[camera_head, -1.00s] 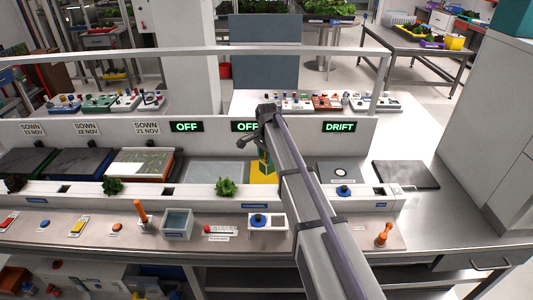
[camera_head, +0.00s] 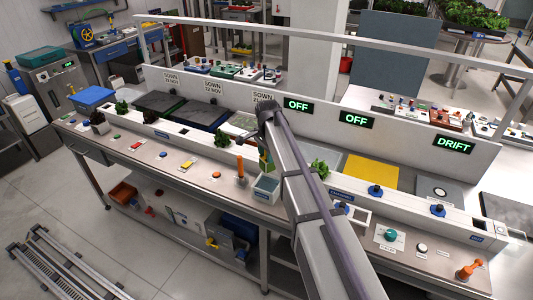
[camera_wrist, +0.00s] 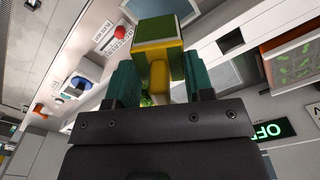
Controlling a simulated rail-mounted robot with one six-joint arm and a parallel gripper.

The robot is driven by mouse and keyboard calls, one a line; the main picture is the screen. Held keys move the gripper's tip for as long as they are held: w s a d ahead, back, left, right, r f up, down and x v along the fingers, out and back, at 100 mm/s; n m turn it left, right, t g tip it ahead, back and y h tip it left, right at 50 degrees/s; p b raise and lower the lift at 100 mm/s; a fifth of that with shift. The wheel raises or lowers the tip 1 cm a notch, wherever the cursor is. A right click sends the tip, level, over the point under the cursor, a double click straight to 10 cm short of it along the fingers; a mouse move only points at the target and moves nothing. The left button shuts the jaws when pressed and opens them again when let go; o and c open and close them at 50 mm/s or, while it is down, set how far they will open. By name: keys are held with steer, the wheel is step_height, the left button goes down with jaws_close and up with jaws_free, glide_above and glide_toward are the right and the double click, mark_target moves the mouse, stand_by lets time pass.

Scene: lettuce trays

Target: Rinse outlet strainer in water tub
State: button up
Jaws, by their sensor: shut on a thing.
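My gripper (camera_head: 264,146) is shut on a yellow and green block-shaped piece, which I take to be the outlet strainer (camera_head: 266,160). In the wrist view the strainer (camera_wrist: 158,42) sits ahead of the teal fingers, its yellow stem between them. The water tub (camera_head: 266,188) is a small pale open box on the front ledge of the bench. In the head view the strainer appears just above and behind the tub's rim; I cannot tell whether it is over the opening. The inside of the tub is partly hidden.
An orange upright handle (camera_head: 240,170) stands left of the tub. A lettuce plant (camera_head: 320,167) is close to the right, beside my arm. A yellow tray (camera_head: 371,172) lies further right. The rear panel with the OFF signs (camera_head: 298,104) rises behind.

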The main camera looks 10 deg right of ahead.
step_height(320, 180, down, 10)
steer(key=b, duration=0.9)
steer(key=shift+f+b, duration=0.1)
steer(key=shift+b, duration=0.3)
steer(key=shift+a+f+b, duration=0.1)
steer(key=shift+f+b, duration=0.5)
stand_by(1.6)
step_height(320, 180, up, 10)
steer(key=p, duration=1)
steer(key=shift+f, duration=0.1)
